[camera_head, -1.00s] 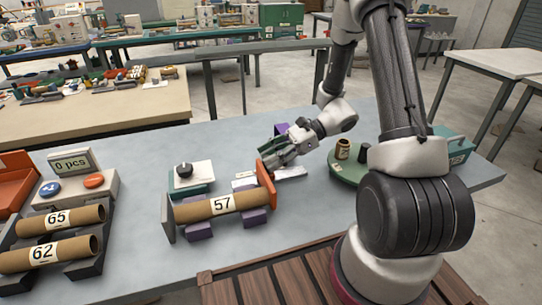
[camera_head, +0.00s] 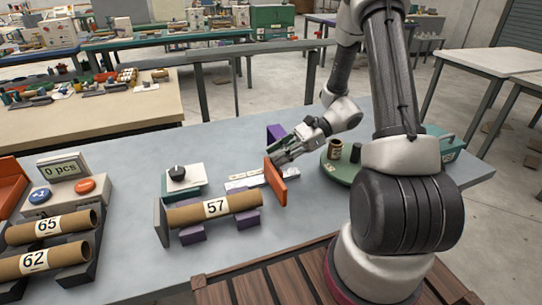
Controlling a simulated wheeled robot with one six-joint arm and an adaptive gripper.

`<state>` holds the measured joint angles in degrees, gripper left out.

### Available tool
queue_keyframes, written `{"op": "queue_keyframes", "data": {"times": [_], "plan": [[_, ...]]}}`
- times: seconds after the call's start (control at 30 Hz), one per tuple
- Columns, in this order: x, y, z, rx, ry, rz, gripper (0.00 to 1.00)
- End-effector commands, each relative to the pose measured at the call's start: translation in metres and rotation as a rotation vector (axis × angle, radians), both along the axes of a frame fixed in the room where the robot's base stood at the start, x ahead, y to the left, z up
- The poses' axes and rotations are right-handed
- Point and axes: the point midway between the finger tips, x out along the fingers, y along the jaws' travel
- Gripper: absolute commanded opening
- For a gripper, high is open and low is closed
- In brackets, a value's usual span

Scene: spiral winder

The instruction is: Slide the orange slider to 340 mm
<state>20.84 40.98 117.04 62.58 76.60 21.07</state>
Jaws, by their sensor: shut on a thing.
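The orange slider (camera_head: 277,181) is an upright plate at the right of the cardboard tube marked 57 (camera_head: 240,203). A small gap shows between the plate and the tube's right end. My gripper (camera_head: 277,157) is at the slider's top edge and shut on it. The fingertips are small and partly hidden behind the plate. A white scale strip (camera_head: 250,178) lies behind the tube, left of the slider. Its numbers are too small to read, so I cannot tell the slider's position in mm.
The tube rests on purple supports (camera_head: 191,235) beside a grey end plate (camera_head: 161,222). A knob box (camera_head: 183,178) stands behind. Tubes 65 and 62 (camera_head: 40,262) lie left near a counter (camera_head: 62,170). A green turntable (camera_head: 338,170) with small jars stands right.

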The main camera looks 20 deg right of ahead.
Motion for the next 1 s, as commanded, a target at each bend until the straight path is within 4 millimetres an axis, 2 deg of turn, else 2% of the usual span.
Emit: {"op": "queue_keyframes", "data": {"times": [0.13, 0.17, 0.27, 0.57, 0.67, 0.77, 1.0], "plan": [[0.0, 0.0, 0.0, 0.0, -0.001, -0.001, 0.0], [0.001, 0.0, 0.0, 0.0, -0.001, -0.001, 0.27], [0.0, 0.0, 0.0, 0.0, -0.001, -0.001, 0.45], [0.0, 0.0, 0.0, 0.0, 0.0, 0.0, 0.45], [0.001, -0.006, 0.003, -0.001, -0.001, -0.003, 0.45], [0.001, -0.02, 0.009, -0.001, -0.002, -0.003, 0.45], [0.001, -0.07, 0.029, -0.002, -0.002, -0.003, 0.45]]}}
